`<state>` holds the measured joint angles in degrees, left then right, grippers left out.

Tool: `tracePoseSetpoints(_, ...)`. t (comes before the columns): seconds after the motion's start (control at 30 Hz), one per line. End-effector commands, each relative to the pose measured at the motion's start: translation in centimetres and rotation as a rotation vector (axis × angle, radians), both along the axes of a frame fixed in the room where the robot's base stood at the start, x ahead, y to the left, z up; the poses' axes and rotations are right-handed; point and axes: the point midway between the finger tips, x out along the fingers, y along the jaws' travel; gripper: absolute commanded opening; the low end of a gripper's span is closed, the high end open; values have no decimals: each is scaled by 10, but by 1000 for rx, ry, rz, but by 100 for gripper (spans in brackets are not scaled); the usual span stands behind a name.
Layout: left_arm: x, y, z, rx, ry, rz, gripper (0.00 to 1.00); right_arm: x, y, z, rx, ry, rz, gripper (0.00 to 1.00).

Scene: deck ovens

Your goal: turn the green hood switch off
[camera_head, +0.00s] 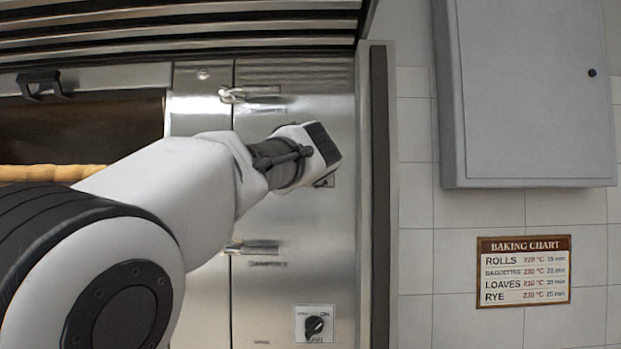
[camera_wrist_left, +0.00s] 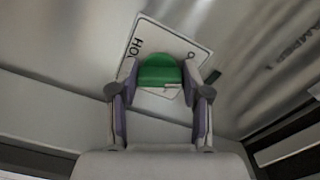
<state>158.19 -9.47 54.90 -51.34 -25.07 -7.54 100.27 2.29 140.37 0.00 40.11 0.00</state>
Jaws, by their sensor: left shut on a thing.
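The green hood switch (camera_wrist_left: 158,70) is a rounded green knob on a white label plate (camera_wrist_left: 146,34) set on a shiny metal panel, seen in the left wrist view. The letters "HO" show on the plate; the rest is covered. My left gripper (camera_wrist_left: 160,82) is shut on the green switch, one finger on each side of it. In the head view my left arm reaches in from the left to the steel front, and its wrist hides the green switch and the fingers. My right gripper is not in view.
A black knob on a white plate (camera_head: 315,325) sits lower on the steel panel (camera_head: 300,220). Metal handles (camera_head: 250,95) (camera_head: 252,248) stick out above and below my wrist. A grey wall cabinet (camera_head: 530,95) and a baking chart (camera_head: 523,271) are on the tiled wall at right.

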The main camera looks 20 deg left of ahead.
Motion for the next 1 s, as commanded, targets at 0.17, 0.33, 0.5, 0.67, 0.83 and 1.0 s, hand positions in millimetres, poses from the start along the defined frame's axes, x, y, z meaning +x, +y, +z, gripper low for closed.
tracePoseSetpoints(0.17,-1,-1,3,-139,-51,-5,13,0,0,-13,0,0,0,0)
tracePoseSetpoints(0.33,-2,-1,4,-246,-83,-5,13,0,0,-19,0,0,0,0)
tracePoseSetpoints(0.5,-2,-1,5,-315,-102,-4,13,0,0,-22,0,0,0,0)
tracePoseSetpoints(0.67,-2,0,6,-347,-111,-4,13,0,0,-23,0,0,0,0)
tracePoseSetpoints(0.83,-2,0,6,-358,-114,-4,13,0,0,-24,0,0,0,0)
tracePoseSetpoints(1.0,-2,0,6,-358,-114,-4,13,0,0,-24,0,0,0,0)
